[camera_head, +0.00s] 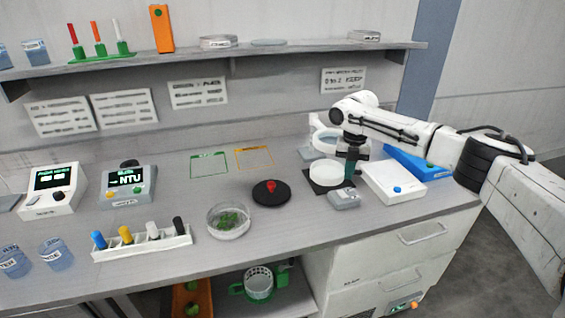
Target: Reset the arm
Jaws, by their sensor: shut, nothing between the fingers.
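My white arm reaches in from the right of the head view. My gripper (350,172) points down over the right part of the bench. Its fingers look together, with nothing seen between them. The tips are close above or beside a small grey device (344,200) and a dark square pad (318,187) bearing a round white dish (326,173). I cannot tell whether they touch anything. My wrist partly hides the white ring-shaped item (322,130) behind it.
A black disc with a red knob (271,192) and a glass dish of greens (229,219) stand to the left. A shelf (290,50) runs above. Bench (200,265) is bare at front centre.

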